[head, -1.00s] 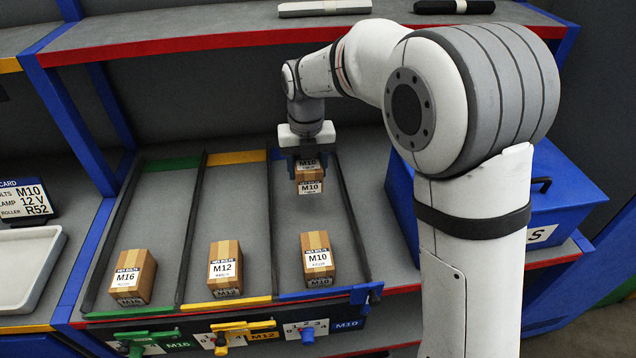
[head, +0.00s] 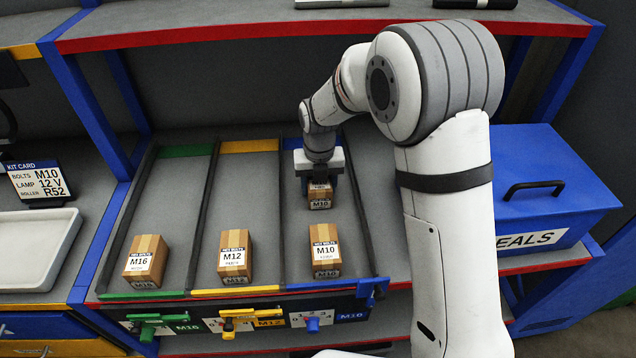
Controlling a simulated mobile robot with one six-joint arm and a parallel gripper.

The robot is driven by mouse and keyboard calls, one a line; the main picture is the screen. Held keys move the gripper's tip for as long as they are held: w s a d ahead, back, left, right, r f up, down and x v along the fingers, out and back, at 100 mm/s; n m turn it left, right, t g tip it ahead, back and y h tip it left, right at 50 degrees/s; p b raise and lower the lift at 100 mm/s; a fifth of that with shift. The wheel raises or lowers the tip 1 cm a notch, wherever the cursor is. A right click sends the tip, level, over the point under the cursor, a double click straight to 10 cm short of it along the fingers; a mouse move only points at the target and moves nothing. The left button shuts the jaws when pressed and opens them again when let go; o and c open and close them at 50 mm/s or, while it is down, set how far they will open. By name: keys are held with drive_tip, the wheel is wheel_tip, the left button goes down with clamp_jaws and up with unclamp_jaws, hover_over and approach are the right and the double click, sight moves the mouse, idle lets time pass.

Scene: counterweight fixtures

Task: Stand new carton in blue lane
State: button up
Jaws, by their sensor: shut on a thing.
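My gripper (head: 319,184) is shut on a brown carton (head: 320,199) labelled M10, in the upper part of the blue lane (head: 358,262). The gripper covers the carton's upper part, and I cannot tell whether its base touches the lane floor. Another M10 carton (head: 325,251) stands at the front of the same lane, with a gap between the two. The lane has blue end strips and dark side rails.
An M12 carton (head: 235,256) stands in the yellow lane and an M16 carton (head: 146,262) in the green lane. A blue box (head: 545,185) with a handle stands at right. A white tray (head: 38,248) and kit card (head: 38,181) are at left. An upper shelf (head: 250,30) runs above.

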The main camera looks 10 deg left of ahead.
drive_tip(key=shift+f, duration=0.1)
drive_tip(key=o, duration=1.2)
